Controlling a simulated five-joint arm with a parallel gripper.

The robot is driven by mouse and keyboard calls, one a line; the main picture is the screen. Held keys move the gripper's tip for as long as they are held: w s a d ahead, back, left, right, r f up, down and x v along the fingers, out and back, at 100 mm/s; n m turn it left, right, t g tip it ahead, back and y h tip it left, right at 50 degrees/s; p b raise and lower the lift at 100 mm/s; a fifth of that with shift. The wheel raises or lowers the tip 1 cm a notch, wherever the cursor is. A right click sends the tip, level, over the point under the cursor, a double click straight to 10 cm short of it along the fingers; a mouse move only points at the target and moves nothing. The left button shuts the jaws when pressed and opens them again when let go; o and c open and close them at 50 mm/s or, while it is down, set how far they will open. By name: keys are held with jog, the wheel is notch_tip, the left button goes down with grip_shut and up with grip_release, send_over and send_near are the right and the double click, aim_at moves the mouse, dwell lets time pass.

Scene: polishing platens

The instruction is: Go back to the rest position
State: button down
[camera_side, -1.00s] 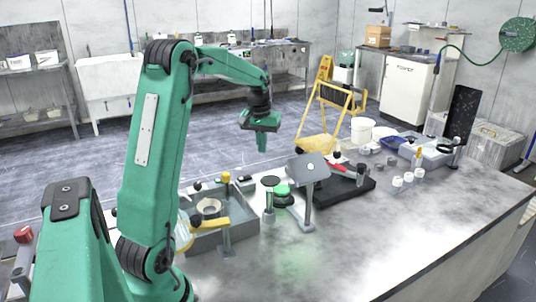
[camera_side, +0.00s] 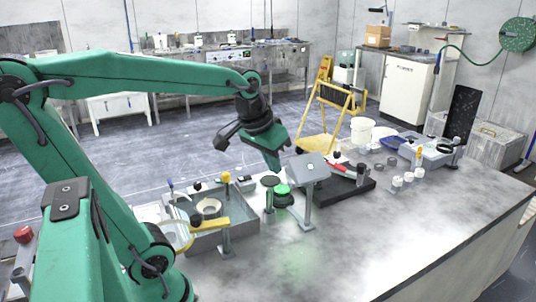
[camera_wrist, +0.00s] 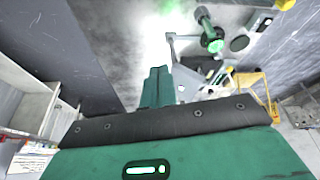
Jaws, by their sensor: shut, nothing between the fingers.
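My gripper (camera_side: 273,160) is green and hangs in the air in the side view, tilted with its fingertips down and to the right. It appears above the far side of the bench (camera_side: 400,225), beyond the green-lit disc (camera_side: 283,189) and to the left of the tilted grey plate on a post (camera_side: 311,168). In the wrist view the two green fingers of my gripper (camera_wrist: 157,85) lie together, shut and empty. The green-lit disc (camera_wrist: 214,45) shows to the right of the fingers there.
A grey tray (camera_side: 238,232) with a pale ring stands near my arm, with a yellow-topped post beside it. A black mat (camera_side: 340,192) with a red-handled tool lies right of the plate.

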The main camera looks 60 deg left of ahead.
jog(key=s+d+f+m+t, duration=0.1)
jog(key=s+d+f+m, duration=0.1)
jog(key=s+d, duration=0.4)
jog(key=shift+s+d+m+h, duration=0.15)
jog(key=shift+s+m+h, duration=0.25)
jog(key=shift+s+m, duration=0.15)
jog(key=w+a+r+n+g+y, duration=0.1)
jog(key=w+a+r+n+g, duration=0.25)
jog(key=w+a+n, duration=0.9)
jog(key=w+a+f+n+g, duration=0.1)
jog(key=a+f, duration=0.4)
jog(key=a, duration=0.9)
jog(key=w+a+f+n+h, duration=0.1)
jog(key=a+f+n, duration=0.3)
jog(key=a, duration=1.1)
jog(key=shift+w+f+n+g, duration=0.35)
jog(key=shift+w+f, duration=0.15)
jog(key=shift+w, duration=0.2)
jog(key=shift+a+f, duration=0.1)
jog(key=shift+f, duration=0.05)
